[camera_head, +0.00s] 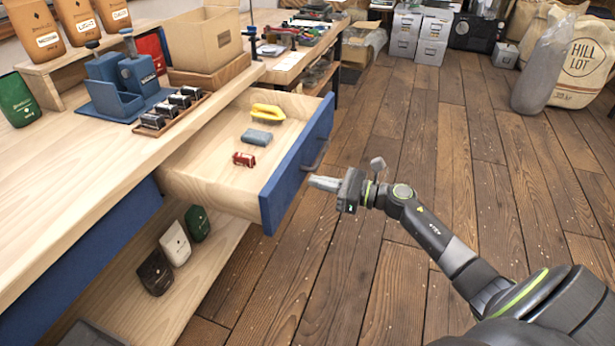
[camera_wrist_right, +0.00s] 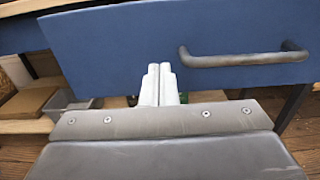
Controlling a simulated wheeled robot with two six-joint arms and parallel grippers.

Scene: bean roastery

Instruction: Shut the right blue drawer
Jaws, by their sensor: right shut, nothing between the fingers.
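The right blue drawer (camera_head: 294,178) is pulled out from the wooden bench, with its blue front facing the floor side. Inside it lie a yellow object (camera_head: 268,111), a grey-blue block (camera_head: 257,137) and a small red item (camera_head: 244,159). My right gripper (camera_head: 318,183) is shut and empty, just outside the drawer front, below and beside the dark handle (camera_head: 318,155). In the right wrist view the shut fingers (camera_wrist_right: 159,82) point at the blue front (camera_wrist_right: 110,45), left of the handle (camera_wrist_right: 245,58). I cannot tell whether they touch it. My left gripper is not in view.
Bags (camera_head: 175,243) stand on the shelf below. The wooden floor (camera_head: 420,150) right of the drawer is clear.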

